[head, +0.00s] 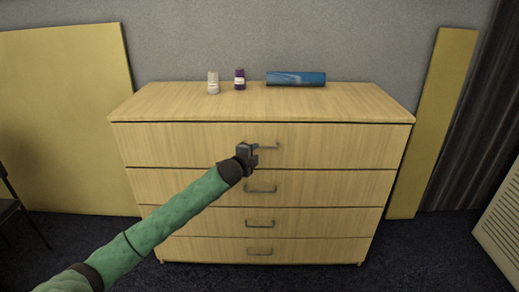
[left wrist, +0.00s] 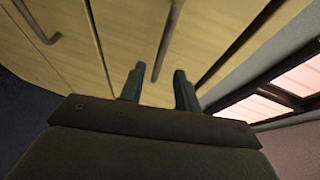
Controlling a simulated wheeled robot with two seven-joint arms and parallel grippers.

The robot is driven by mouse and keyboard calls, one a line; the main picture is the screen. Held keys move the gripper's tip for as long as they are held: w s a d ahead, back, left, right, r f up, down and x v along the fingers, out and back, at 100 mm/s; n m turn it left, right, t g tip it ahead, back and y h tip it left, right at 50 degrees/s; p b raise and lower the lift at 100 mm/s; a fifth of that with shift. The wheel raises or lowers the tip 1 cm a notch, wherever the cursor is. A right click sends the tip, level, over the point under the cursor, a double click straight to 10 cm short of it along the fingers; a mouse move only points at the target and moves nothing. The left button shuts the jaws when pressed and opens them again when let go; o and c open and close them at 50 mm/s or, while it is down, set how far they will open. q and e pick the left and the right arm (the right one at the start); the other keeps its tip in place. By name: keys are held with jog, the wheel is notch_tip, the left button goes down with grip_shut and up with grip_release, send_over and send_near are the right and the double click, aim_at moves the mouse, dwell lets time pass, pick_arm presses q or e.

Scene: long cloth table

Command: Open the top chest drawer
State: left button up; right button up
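A light wooden chest (head: 160,147) with several drawers stands against the wall. The top drawer (head: 340,144) looks shut, flush with the others. Its bar handle (head: 266,147) is partly hidden behind my left gripper (head: 247,153). In the left wrist view the two fingers of my left gripper (left wrist: 158,85) are apart, with the top drawer's handle (left wrist: 167,42) running up between and just beyond them. I cannot tell whether the fingers touch it. My right gripper is in neither view.
A white bottle (head: 213,83), a dark purple bottle (head: 239,79) and a blue cylinder (head: 296,79) are on the chest top. Tan boards (head: 70,120) lean on either side. A chair (head: 12,205) is at far left. Dark carpet (head: 420,255) is clear at front right.

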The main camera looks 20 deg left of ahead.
pick_arm(q)
jog(key=shift+p+x, duration=0.3)
jog(key=shift+x, duration=2.15)
jog(key=shift+a, duration=0.1)
grip_shut()
